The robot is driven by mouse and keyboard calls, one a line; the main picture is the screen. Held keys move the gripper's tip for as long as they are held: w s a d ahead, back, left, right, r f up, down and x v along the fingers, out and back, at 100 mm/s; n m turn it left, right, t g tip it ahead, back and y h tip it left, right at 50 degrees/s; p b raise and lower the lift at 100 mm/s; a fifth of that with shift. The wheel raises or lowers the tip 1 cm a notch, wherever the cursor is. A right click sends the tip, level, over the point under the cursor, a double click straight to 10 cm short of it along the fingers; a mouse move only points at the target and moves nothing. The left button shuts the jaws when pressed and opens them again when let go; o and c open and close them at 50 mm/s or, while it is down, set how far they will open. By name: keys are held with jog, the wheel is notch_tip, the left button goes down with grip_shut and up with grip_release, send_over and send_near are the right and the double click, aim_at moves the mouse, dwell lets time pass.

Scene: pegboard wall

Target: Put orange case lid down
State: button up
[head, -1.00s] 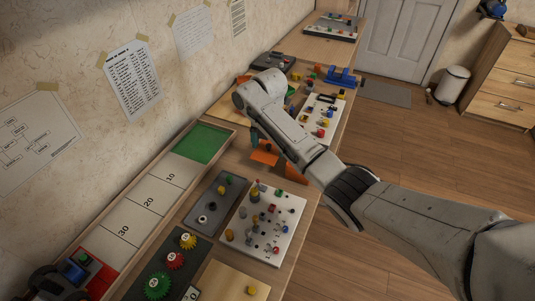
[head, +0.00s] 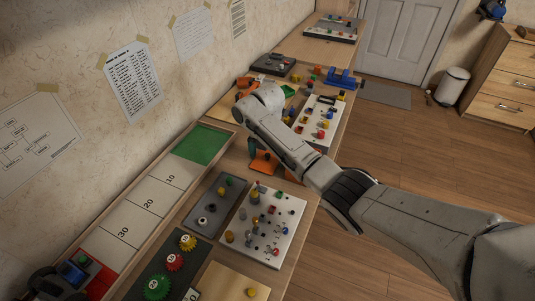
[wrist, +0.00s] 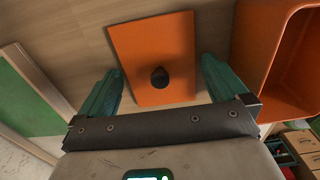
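The orange case lid (wrist: 130,62), a flat orange plate with a dark round knob (wrist: 160,77), lies on the wooden table in the wrist view. It also shows in the head view (head: 263,163), partly hidden by my arm. My gripper (wrist: 160,78) is over the lid, its two teal fingers wide apart on either side of the knob and not touching it. The open orange case (wrist: 262,55) stands to the right of the lid, apart from it. In the head view my arm hides most of the case.
A green-ended board with number fields (head: 200,143) lies along the wall, left of the lid. A grey panel (head: 217,203) and a white pegboard (head: 285,205) lie in front. Another white board (head: 322,122) and loose coloured parts lie behind my arm.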

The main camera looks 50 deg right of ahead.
aim_at(268, 154)
notch_tip(268, 154, up, 12)
jog(key=shift+p, duration=0.4)
jog(key=shift+r, duration=0.15)
dwell(0.5)
